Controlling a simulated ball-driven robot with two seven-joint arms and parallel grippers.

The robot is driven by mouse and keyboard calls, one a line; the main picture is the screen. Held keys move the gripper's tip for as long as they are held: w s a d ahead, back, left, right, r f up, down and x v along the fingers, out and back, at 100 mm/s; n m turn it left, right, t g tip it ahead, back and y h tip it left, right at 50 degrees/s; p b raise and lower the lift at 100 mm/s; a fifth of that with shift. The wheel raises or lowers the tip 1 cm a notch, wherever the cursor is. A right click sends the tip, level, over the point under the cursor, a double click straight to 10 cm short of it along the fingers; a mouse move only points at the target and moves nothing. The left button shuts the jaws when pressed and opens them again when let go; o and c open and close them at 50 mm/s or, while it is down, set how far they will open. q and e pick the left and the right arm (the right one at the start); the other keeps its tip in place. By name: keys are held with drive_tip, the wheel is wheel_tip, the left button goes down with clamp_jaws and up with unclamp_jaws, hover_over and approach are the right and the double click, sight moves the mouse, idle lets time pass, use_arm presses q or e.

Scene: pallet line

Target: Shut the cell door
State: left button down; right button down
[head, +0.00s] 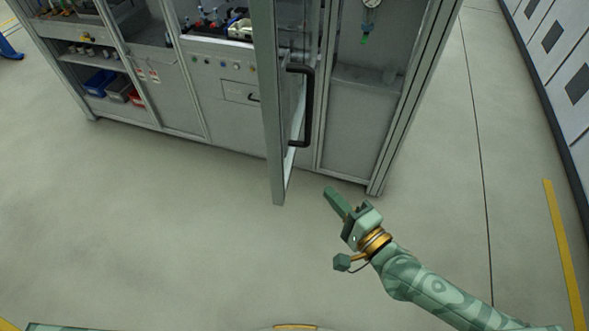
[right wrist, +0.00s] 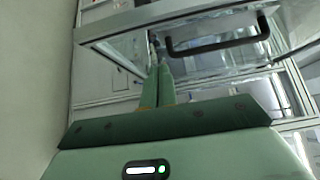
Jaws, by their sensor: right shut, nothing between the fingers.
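The cell door (head: 270,110) is a tall, narrow-looking panel with a grey metal frame, swung open and standing out from the cell front towards me in the head view. Its black bar handle (head: 307,105) is on the right side of the panel. In the right wrist view the door frame (right wrist: 125,40) and the black handle (right wrist: 215,42) show beyond the fingers. My right gripper (head: 329,192) is shut and empty, low and to the right of the door's lower end, apart from the handle. Its closed fingertips also show in the right wrist view (right wrist: 160,66). My left gripper is not in view.
The grey cell cabinet (head: 170,100) spans the back, with blue and red bins (head: 100,82) on a shelf at left. Buttons (head: 222,65) sit on its front. A white panelled wall (head: 560,60) stands at right. The floor (head: 150,220) in front is clear.

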drive_tip(key=w+a, duration=0.7)
drive_tip(key=a, duration=0.1)
drive_tip(key=shift+a, duration=0.2)
drive_tip(key=shift+p, duration=0.3)
